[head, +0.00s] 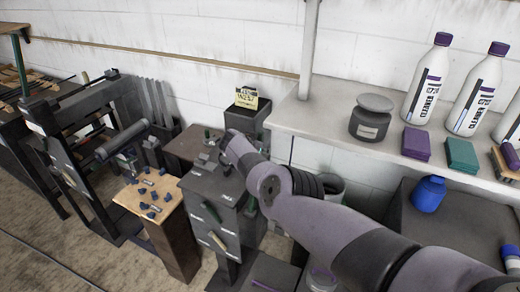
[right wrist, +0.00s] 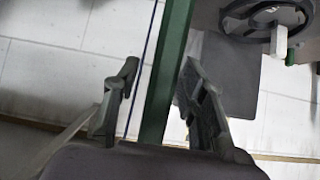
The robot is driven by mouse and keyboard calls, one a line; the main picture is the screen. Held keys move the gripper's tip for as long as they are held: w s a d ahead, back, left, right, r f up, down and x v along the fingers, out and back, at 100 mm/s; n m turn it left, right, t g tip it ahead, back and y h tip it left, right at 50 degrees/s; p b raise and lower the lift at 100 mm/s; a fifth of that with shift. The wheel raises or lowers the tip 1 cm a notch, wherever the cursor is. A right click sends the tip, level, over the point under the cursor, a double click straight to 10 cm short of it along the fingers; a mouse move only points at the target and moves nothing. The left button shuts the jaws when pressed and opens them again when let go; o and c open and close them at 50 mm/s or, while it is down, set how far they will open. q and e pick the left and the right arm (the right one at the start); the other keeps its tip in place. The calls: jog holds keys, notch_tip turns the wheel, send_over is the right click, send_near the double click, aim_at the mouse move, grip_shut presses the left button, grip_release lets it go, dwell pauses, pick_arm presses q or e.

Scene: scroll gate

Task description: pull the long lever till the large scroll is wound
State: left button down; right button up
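A dark frame (head: 62,150) stands at the left in the head view, with a grey roller (head: 120,141) sticking out of it. I cannot tell whether this is the large scroll. My right arm reaches from the lower right to the middle, and its gripper is mostly hidden there. In the right wrist view my right gripper (right wrist: 160,72) is open, its two fingers apart. A long green bar (right wrist: 168,60) runs through the gap between them, in or beyond it, touching neither finger visibly. It may be the long lever. My left gripper is not in view.
A dark cabinet (head: 212,196) stands below my right arm's end. A small wooden stand (head: 150,196) holds several blue pieces. A pale shelf (head: 330,118) at the right carries bottles, a jar (head: 371,119) and boxes. A dark wheel (right wrist: 262,16) with a white handle shows at the wrist view's top right.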

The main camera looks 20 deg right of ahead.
aim_at(259, 133)
jog(key=shift+w+a+r, duration=0.15)
jog(key=shift+r, duration=1.1)
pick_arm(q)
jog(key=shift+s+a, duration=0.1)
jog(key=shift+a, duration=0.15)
pick_arm(e)
notch_tip(259, 133, up, 8)
jog(key=shift+f, duration=0.25)
jog(key=shift+f, duration=0.1)
